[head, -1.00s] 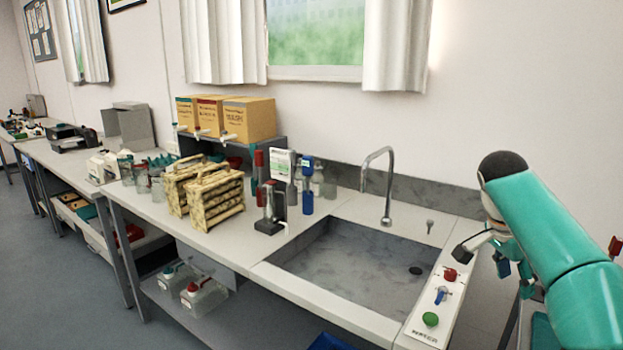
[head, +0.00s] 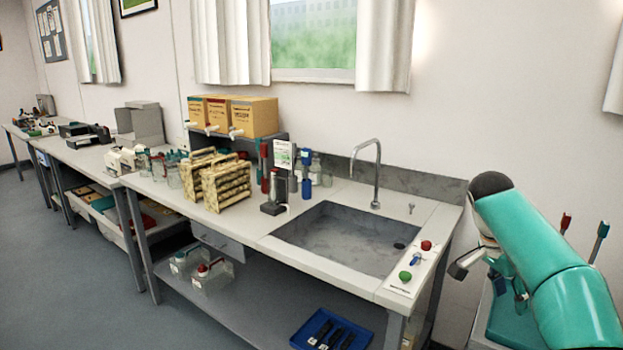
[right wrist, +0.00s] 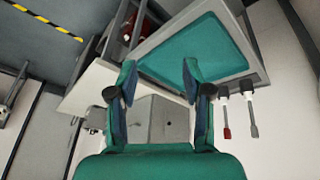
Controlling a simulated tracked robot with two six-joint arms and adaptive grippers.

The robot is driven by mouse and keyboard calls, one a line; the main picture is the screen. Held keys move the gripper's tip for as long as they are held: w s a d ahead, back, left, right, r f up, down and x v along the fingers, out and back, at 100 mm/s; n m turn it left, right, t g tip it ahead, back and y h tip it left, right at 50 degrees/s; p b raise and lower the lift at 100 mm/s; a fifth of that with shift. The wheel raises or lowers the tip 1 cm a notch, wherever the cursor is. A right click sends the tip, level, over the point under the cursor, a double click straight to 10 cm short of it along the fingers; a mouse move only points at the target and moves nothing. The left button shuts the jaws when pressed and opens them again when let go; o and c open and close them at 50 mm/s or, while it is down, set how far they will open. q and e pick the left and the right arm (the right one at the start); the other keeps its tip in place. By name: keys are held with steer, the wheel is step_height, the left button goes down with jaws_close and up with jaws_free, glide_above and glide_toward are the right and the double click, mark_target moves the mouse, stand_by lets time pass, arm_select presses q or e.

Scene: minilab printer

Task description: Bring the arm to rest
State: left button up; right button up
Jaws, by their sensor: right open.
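My right arm (head: 548,265) comes in from the right in the head view, bent, with its teal link raised beside the sink bench. My right gripper (head: 508,280) hangs below the dark joint, apart from the bench. In the right wrist view, my right gripper (right wrist: 159,82) has its two teal fingers spread wide with nothing between them. My left arm and gripper are in neither view.
The bench (head: 245,235) with a sink (head: 345,238), tap and test-tube racks (head: 220,183) stands left of my arm. A blue tray (head: 305,340) lies on its lower shelf. A teal-topped surface (right wrist: 185,50) with two upright tools is close to my gripper. Floor at left is clear.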

steer(key=s+a+f+n+g+y+p, duration=0.1)
steer(key=s+a+f+n, duration=0.3)
steer(key=f, duration=0.6)
steer(key=s+a+f+n+g+y+p, duration=0.15)
steer(key=a+f, duration=0.35)
steer(key=f, duration=0.5)
steer(key=s+a+f+n+g+y, duration=0.1)
steer(key=s+a+f+n+y, duration=0.15)
steer(key=a+f, duration=0.45)
steer(key=s+a+f+n+t+y, duration=0.1)
steer(key=s+a+f, duration=0.35)
steer(key=s, duration=0.25)
steer(key=s+a+f+n+y+p, duration=0.1)
steer(key=s+a+f+n+y, duration=0.1)
steer(key=s+a+f, duration=0.4)
steer(key=s+a+f+n+t+y, duration=0.1)
steer(key=s+a+f, duration=0.15)
steer(key=s, duration=0.45)
steer(key=w+n+t, duration=0.1)
steer(key=w, duration=0.1)
steer(key=w+n+t, duration=0.1)
steer(key=w+t, duration=0.1)
steer(key=shift+a+r+n, duration=0.1)
steer(key=shift+r+n, duration=0.05)
steer(key=shift+n, duration=0.25)
